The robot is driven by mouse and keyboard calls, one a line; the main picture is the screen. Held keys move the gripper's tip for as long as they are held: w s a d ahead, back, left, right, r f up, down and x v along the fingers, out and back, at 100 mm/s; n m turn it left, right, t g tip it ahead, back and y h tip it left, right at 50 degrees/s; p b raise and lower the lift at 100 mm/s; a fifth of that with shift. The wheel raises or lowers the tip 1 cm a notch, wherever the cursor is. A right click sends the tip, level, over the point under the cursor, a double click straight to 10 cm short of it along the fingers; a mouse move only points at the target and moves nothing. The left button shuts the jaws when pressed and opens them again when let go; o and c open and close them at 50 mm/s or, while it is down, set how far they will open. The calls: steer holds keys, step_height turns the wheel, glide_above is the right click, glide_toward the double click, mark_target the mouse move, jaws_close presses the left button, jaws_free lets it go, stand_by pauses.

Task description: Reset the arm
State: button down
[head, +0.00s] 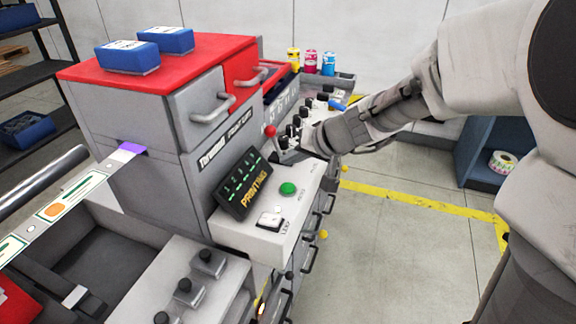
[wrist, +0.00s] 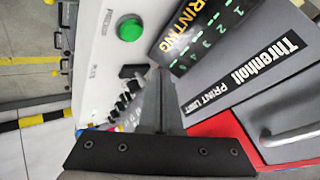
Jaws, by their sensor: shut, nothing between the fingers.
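My gripper (head: 283,154) is at the end of the arm, which reaches in from the right over the machine's control ledge. Its fingers are close to a lever with a red ball knob (head: 270,131); I cannot tell whether they touch it. In the wrist view my gripper (wrist: 154,74) is shut and empty, its fingers together. They point towards the white panel beside the display, which reads "PRINTING" (head: 246,184). A green button (head: 288,188) lies on the panel nearer the camera, and it also shows in the wrist view (wrist: 130,30).
The grey print unit (head: 205,135) with a red top stands left of the gripper. Black knobs (head: 305,113) line the ledge. Coloured cans (head: 310,62) stand behind. A blue cabinet (head: 477,125) holds a label roll (head: 502,162). Floor with yellow tape (head: 420,205) is open on the right.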

steer(key=s+d+r+h, duration=0.3)
steer(key=s+d, duration=0.3)
steer(key=s, duration=0.6)
steer(key=s+d+r+h, duration=0.2)
steer(key=s+d, duration=0.5)
steer(key=s, duration=0.5)
steer(key=shift+d+r+g+h, duration=0.3)
steer(key=shift+r+g+h, duration=0.1)
steer(key=shift+h, duration=0.4)
stand_by(0.3)
